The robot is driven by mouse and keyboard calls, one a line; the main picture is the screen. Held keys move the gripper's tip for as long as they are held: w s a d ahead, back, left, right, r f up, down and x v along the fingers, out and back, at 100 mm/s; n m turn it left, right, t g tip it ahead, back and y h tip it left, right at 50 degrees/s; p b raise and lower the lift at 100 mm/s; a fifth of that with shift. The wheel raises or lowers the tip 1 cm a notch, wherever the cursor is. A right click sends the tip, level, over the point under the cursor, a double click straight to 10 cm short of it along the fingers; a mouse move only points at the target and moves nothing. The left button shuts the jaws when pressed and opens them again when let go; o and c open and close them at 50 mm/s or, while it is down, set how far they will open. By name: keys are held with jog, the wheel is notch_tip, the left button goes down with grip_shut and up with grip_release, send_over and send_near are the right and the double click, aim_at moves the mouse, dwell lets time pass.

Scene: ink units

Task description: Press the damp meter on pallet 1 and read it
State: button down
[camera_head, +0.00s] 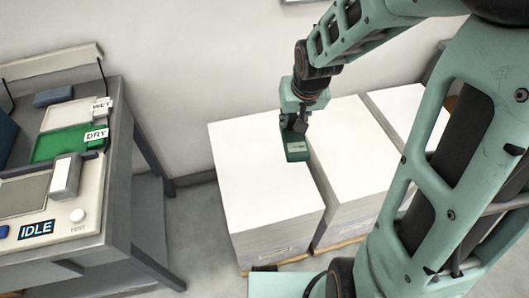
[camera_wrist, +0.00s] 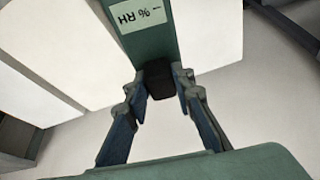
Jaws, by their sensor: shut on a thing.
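The damp meter (camera_head: 297,151) is a green block with a dark grip, above the right edge of the left white stack (camera_head: 255,175). My gripper (camera_head: 296,123) is shut on it from above. In the wrist view my gripper (camera_wrist: 160,82) has its fingers either side of the black grip, and the meter (camera_wrist: 152,50) extends beyond. Its pale display, upside down, shows a short dash before "% RH", no number. I cannot tell whether the meter touches the paper. The stack's front label is too small to read.
Two more white stacks (camera_head: 350,150) (camera_head: 405,110) stand to the right, close together. At left a grey bench (camera_head: 115,190) holds a green "DRY" tray (camera_head: 65,145), a "WET" tray (camera_head: 68,115) and a panel (camera_head: 70,225) reading "IDLE" with a TEST button. Grey floor lies between.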

jog(key=shift+n+y, duration=0.3)
jog(key=shift+n, duration=0.5)
jog(key=shift+w+a+f+b, duration=0.1)
jog(key=shift+a+f+b, duration=1.15)
jog(key=shift+f+b, duration=2.15)
jog(key=shift+w+a+f+b, duration=0.1)
jog(key=shift+a+f+b, duration=1.1)
jog(key=shift+f+b, duration=2.1)
jog(key=shift+a+f+b, duration=1.25)
jog(key=shift+f+b, duration=1.15)
jog(key=shift+f, duration=1.95)
jog(key=shift+f+b, duration=0.5)
jog(key=shift+f, duration=0.05)
notch_tip(320, 180, up, 7)
jog(key=p, duration=0.5)
jog(key=shift+p, duration=0.3)
jog(key=shift+d, duration=0.15)
